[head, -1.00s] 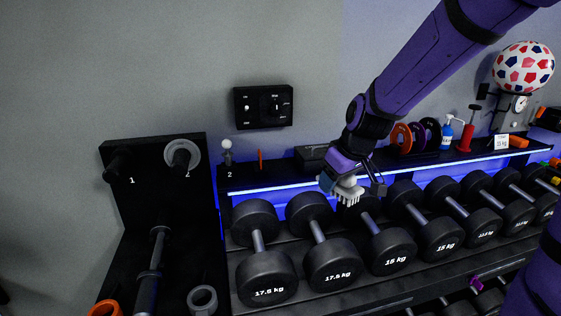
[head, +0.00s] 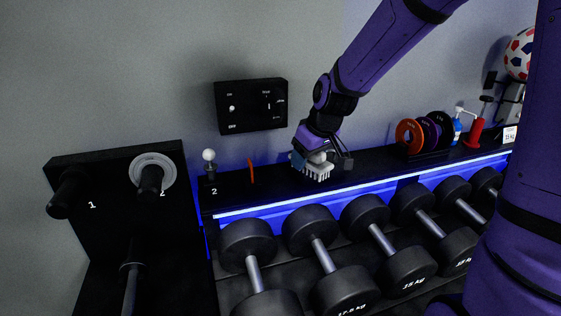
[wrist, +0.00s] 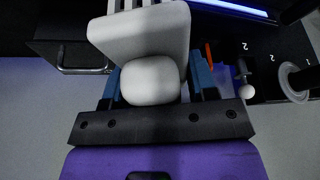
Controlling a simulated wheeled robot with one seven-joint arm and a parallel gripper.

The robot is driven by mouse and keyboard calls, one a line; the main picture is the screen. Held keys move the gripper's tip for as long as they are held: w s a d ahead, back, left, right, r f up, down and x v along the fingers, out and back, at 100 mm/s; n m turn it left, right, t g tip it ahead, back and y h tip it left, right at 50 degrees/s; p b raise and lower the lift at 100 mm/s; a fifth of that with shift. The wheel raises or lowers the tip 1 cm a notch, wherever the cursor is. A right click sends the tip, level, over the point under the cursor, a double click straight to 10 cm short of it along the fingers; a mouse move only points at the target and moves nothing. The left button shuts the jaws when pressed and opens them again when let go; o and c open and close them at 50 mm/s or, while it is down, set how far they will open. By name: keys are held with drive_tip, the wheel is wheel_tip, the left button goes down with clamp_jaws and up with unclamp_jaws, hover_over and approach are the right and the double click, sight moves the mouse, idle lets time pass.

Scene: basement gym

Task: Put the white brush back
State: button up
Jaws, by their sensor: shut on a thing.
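The white brush (head: 318,171) is in my gripper (head: 320,157), its bristles pointing down in the head view. The brush hangs in front of or over the black shelf (head: 375,169) above the dumbbells; I cannot tell its exact height. In the wrist view, my gripper (wrist: 152,85) has its blue fingers on both sides of the rounded white grip, with the brush's broad block (wrist: 140,35) and bristles beyond it. The gripper hides part of the shelf behind it in the head view.
A dark box with a metal handle (wrist: 80,62) shows beside the brush in the wrist view. Dumbbells (head: 322,240) stand below.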

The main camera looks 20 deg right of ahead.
drive_tip(key=shift+w+a+f, duration=0.4)
drive_tip(key=shift+w+f, duration=0.4)
drive_tip(key=shift+w, duration=1.3)
drive_tip(key=shift+w+a+f, duration=0.45)
drive_tip(key=shift+w+f, duration=0.3)
drive_tip(key=shift+w, duration=1.35)
drive_tip(key=shift+w+a+f, duration=0.4)
drive_tip(key=shift+w+f, duration=0.4)
drive_tip(key=shift+w, duration=1.3)
drive_tip(key=shift+f, duration=0.65)
drive_tip(key=o, duration=0.9)
drive_tip(key=shift+r, duration=0.1)
drive_tip(key=shift+r, duration=0.25)
drive_tip(key=v, duration=1.2)
drive_tip(key=shift+s+r, duration=0.1)
drive_tip(key=shift+r, duration=0.25)
